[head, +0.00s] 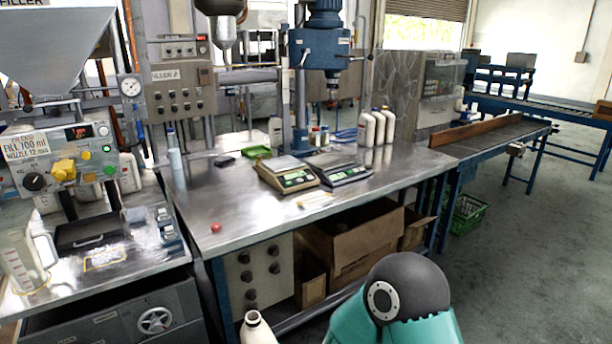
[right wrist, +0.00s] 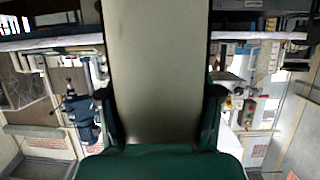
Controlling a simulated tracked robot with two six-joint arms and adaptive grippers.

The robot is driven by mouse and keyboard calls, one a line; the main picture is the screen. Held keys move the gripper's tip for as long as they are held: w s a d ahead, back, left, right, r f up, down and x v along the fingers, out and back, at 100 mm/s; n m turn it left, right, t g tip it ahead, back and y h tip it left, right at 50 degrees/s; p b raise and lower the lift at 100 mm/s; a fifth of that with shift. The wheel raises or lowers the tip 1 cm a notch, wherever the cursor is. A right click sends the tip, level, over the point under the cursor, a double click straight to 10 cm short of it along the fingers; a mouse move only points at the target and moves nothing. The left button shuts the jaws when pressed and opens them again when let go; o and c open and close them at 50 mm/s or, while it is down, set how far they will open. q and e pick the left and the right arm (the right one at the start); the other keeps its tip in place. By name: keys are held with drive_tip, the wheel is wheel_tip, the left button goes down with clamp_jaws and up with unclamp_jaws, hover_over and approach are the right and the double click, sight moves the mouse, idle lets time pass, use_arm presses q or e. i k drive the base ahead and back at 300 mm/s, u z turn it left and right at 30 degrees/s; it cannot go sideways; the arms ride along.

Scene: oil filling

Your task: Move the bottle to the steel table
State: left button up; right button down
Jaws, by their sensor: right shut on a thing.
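The steel table (head: 240,205) stands in the middle of the head view, with a bare shiny strip along its front left. A cream bottle (head: 256,330) with an open, uncapped neck shows at the bottom edge, in front of and below the tabletop, apart from it. In the right wrist view the pale bottle body (right wrist: 156,70) fills the middle. My right gripper (right wrist: 158,112) is shut on it, one dark finger at each side. In the head view the right gripper itself is out of frame. My left gripper is in neither view.
Two scales (head: 288,174) and several white bottles (head: 366,130) stand on the table, with a red cap (head: 215,227) near its front left edge. A filling machine (head: 62,158) stands at the left. Cardboard boxes (head: 350,240) sit under the table.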

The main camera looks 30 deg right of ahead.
sight(241, 212)
drive_tip(key=u, duration=0.05)
drive_tip(key=i, duration=0.95)
drive_tip(key=z, duration=0.1)
